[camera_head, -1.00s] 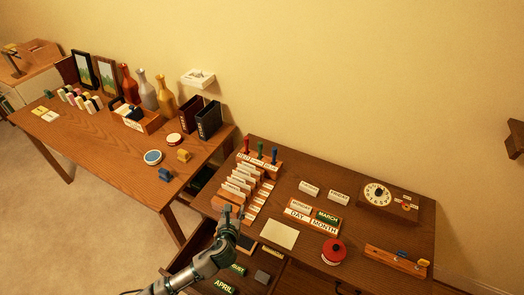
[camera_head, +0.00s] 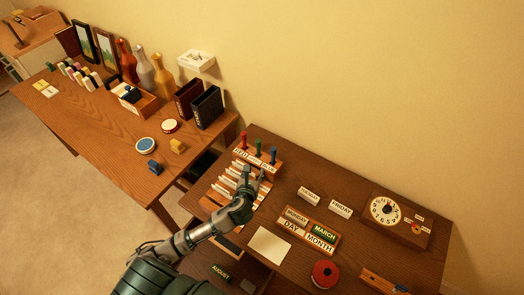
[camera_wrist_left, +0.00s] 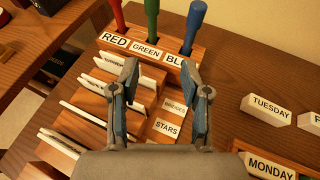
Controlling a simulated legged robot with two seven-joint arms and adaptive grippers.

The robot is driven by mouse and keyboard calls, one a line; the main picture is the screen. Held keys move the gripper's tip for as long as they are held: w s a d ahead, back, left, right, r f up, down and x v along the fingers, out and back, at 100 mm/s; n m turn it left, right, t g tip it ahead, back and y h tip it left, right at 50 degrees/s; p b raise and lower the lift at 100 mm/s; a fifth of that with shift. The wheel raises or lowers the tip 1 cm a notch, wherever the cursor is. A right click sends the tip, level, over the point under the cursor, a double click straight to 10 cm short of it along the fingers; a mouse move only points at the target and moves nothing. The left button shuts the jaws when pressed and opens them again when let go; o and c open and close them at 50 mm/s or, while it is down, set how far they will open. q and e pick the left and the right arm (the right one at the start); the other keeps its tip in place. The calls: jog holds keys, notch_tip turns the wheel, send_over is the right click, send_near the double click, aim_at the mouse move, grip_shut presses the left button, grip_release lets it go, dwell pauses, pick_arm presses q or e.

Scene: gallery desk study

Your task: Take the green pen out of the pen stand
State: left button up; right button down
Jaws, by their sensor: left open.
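The green pen (camera_head: 258,147) stands upright in the wooden pen stand (camera_head: 253,158), between the red pen (camera_head: 243,140) and the blue pen (camera_head: 273,155). In the left wrist view the green pen (camera_wrist_left: 152,18) rises behind the "GREEN" label, with the red pen (camera_wrist_left: 118,14) to its left and the blue pen (camera_wrist_left: 193,27) to its right. My left gripper (camera_head: 252,178) is open and empty. In the left wrist view its two fingers (camera_wrist_left: 166,82) are apart, in front of and below the stand's labels, not touching the green pen. The right gripper is not in view.
A slotted wooden rack with white cards (camera_wrist_left: 85,90) lies under and left of the gripper. A calendar board (camera_head: 307,231) and a "TUESDAY" block (camera_wrist_left: 271,108) are to the right. A red round object (camera_head: 325,274) and a clock box (camera_head: 396,217) stand farther right.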

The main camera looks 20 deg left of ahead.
aim_at(258, 152)
pick_arm(q)
jog(key=b+x, duration=0.1)
jog(key=x, duration=0.4)
jog(key=b+x, duration=0.1)
jog(key=x, duration=0.4)
jog(key=f+b+x, duration=0.1)
jog(key=x, duration=0.4)
jog(key=shift+s+a, duration=0.1)
jog(key=shift+a, duration=0.05)
jog(key=shift+w+f, duration=0.1)
jog(key=shift+w, duration=0.15)
jog(key=shift+s+a, duration=0.1)
jog(key=shift+a, duration=0.6)
jog(key=c, duration=0.4)
grip_shut()
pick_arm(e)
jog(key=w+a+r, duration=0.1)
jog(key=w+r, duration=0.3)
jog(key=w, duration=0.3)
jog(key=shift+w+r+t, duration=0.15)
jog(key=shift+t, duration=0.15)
